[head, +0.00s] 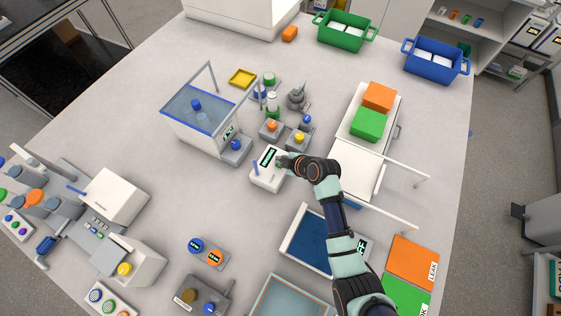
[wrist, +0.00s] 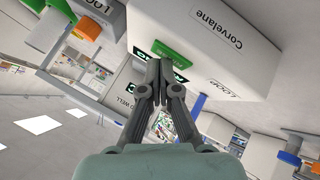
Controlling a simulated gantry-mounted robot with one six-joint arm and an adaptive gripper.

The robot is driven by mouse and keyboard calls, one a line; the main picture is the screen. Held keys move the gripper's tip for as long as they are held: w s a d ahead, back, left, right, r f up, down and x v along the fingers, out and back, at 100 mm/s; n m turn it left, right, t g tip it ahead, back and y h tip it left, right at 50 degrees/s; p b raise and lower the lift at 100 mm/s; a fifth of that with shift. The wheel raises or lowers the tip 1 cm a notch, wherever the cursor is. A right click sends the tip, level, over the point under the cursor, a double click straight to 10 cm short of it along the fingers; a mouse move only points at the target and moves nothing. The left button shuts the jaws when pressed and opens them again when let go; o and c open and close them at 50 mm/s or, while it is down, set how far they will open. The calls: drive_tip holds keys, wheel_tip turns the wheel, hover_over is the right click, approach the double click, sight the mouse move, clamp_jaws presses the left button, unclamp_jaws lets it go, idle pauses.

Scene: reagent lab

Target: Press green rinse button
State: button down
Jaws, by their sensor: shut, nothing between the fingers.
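My gripper (head: 283,162) is shut and empty at a small white box (head: 262,180) with a dark display in the middle of the bench. In the wrist view the fingers (wrist: 160,70) of my gripper point at a white housing (wrist: 215,35) marked "Corvelane". A green block-shaped part (wrist: 172,52), which looks like the button, sits on this housing just beyond the fingertips. I cannot tell whether the fingertips touch it. The fingers partly cover a dark display with green lettering behind them. In the head view my gripper hides the green part.
A clear-walled bath (head: 200,112) stands left of the white box. Small units with orange (head: 272,125) and yellow (head: 299,138) knobs stand close behind it. A white rack with a green block (head: 370,124) is at the right. A blue-lined tray (head: 305,240) lies in front.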

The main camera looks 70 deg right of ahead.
drive_tip(key=shift+r, duration=0.1)
drive_tip(key=shift+r+p, duration=0.6)
drive_tip(key=shift+r, duration=0.05)
wheel_tip(320, 180, up, 5)
drive_tip(key=p, duration=0.4)
drive_tip(key=shift+r, duration=0.1)
idle(0.7)
